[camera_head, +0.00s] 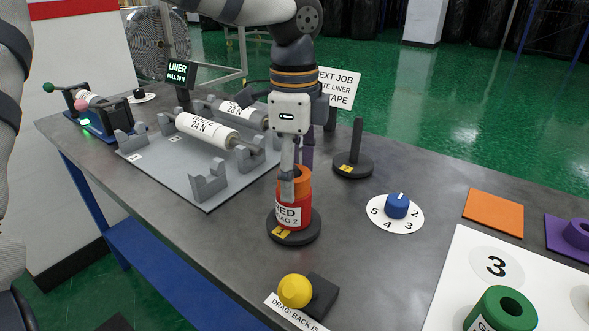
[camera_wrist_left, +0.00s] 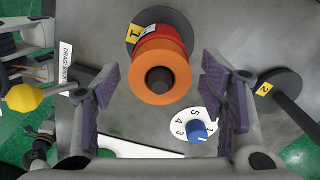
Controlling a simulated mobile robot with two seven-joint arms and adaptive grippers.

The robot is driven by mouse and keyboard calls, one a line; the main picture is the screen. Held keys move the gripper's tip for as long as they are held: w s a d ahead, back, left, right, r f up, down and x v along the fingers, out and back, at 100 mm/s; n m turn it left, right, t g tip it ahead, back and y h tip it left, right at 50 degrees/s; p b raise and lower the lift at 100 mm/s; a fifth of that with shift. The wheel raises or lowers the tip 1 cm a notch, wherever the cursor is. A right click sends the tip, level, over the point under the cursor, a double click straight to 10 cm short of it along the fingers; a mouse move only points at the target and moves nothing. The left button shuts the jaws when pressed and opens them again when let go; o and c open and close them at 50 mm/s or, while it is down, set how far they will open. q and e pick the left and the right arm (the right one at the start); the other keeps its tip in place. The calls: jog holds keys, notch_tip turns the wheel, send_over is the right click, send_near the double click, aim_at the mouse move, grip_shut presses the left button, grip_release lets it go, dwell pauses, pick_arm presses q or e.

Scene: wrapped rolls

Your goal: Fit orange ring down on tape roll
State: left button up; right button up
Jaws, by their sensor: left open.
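The orange ring (camera_head: 306,181) lies on top of the red tape roll (camera_head: 306,211), which stands upright on a round black base labelled 1. In the left wrist view the ring (camera_wrist_left: 160,97) is around the dark post, with a red rim of the roll showing behind it. My left gripper (camera_head: 297,182) points down over the roll. In its wrist view its purple-padded fingers (camera_wrist_left: 160,74) are spread apart, one on each side of the ring, with gaps showing. In the head view a finger hides part of the ring. My right gripper is not in view.
An empty post on base 2 (camera_head: 354,163) stands behind right. A blue knob (camera_head: 397,205) on a numbered dial is to the right, a yellow knob (camera_head: 294,291) in front. A green roll (camera_head: 503,311) is at front right. Liner rolls (camera_head: 207,131) lie on cradles at left.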

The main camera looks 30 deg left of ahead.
pick_arm(q)
notch_tip(320, 180, up, 12)
dwell(0.4)
dwell(0.3)
